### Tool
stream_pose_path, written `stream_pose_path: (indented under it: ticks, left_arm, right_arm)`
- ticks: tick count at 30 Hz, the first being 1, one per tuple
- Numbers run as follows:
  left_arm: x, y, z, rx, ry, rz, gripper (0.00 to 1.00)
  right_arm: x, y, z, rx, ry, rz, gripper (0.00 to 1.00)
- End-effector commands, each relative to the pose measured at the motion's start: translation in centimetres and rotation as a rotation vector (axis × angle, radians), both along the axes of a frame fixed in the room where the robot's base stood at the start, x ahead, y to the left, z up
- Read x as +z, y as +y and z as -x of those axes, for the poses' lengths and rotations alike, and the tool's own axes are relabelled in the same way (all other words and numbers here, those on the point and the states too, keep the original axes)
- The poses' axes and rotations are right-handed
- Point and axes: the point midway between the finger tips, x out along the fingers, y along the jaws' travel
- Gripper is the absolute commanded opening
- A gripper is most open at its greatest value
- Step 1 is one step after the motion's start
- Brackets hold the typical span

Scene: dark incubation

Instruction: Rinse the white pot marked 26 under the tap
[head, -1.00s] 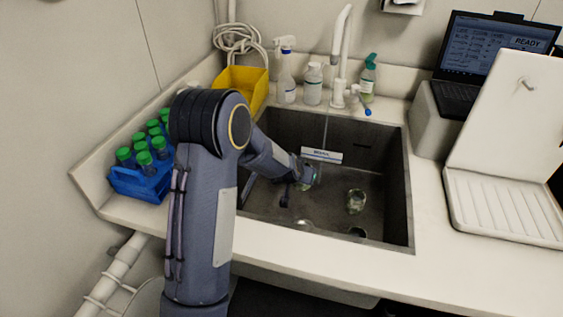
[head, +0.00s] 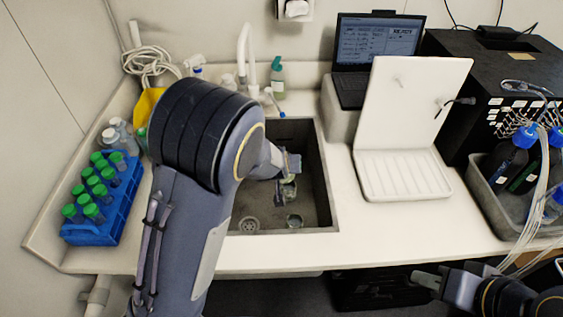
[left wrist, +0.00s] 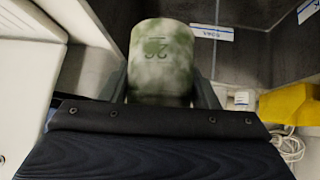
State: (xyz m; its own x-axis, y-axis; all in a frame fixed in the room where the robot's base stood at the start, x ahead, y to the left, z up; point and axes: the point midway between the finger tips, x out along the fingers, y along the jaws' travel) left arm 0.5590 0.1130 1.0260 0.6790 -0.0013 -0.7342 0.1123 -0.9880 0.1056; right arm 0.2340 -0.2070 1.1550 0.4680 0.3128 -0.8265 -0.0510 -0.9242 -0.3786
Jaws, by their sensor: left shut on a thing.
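In the left wrist view a pale pot (left wrist: 160,62) with mottled green stains and the mark 26 sits between the fingers of my left gripper (left wrist: 160,92). The mark appears upside down there. In the head view my left gripper (head: 291,166) is over the right part of the sink (head: 327,200); the held pot is mostly hidden there. The white tap (head: 245,62) stands behind the sink. My right gripper (head: 427,278) is at the lower right, in front of the counter and away from the sink; its jaw opening is unclear.
Glassy pots (head: 294,220) lie in the sink. A blue rack (head: 103,217) of green-capped tubes is at left. Counter in front of the draining board is clear.

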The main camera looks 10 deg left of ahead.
Motion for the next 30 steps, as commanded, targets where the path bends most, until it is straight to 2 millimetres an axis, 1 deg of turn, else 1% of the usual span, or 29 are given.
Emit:
stream_pose_path:
  ticks: [1,4,6,9,10,12,24,26,30]
  left_arm:
    - [-0.4,0.5,-0.1,0.008,0.013,0.035,0.28]
    - [-0.6,0.8,-0.3,0.008,0.025,0.098,0.28]
    - [-1.2,1.0,-0.2,0.008,0.043,0.137,0.28]
    - [-1.5,1.3,-0.4,0.008,0.054,0.194,0.28]
    - [-2.1,1.4,-0.4,0.008,0.061,0.216,0.28]
    - [-2.5,1.6,-0.5,0.006,0.074,0.265,0.28]
    - [-3.1,1.9,-0.7,0.002,0.113,0.402,0.28]
    - [-2.6,1.7,-0.6,-0.002,0.116,0.401,0.28]
    - [-2.6,1.8,-0.6,-0.001,0.117,0.399,0.28]
  right_arm:
    - [0.0,0.0,0.0,0.0,0.0,0.0,0.33]
    - [0.0,0.0,0.0,0.0,0.0,0.0,0.33]
    - [0.0,0.0,0.0,0.0,0.0,0.0,0.33]
    - [-0.2,0.0,0.0,0.0,0.0,0.0,0.33]
    - [-1.0,0.0,0.0,0.0,-0.001,0.0,0.33]
    - [-1.8,0.0,0.0,0.0,0.0,0.0,0.33]
    - [-5.8,0.0,0.0,0.0,0.0,0.0,0.33]
    - [-5.1,0.0,0.0,0.0,0.0,0.0,0.33]
    - [-5.1,0.0,0.0,0.0,-0.001,0.0,0.33]
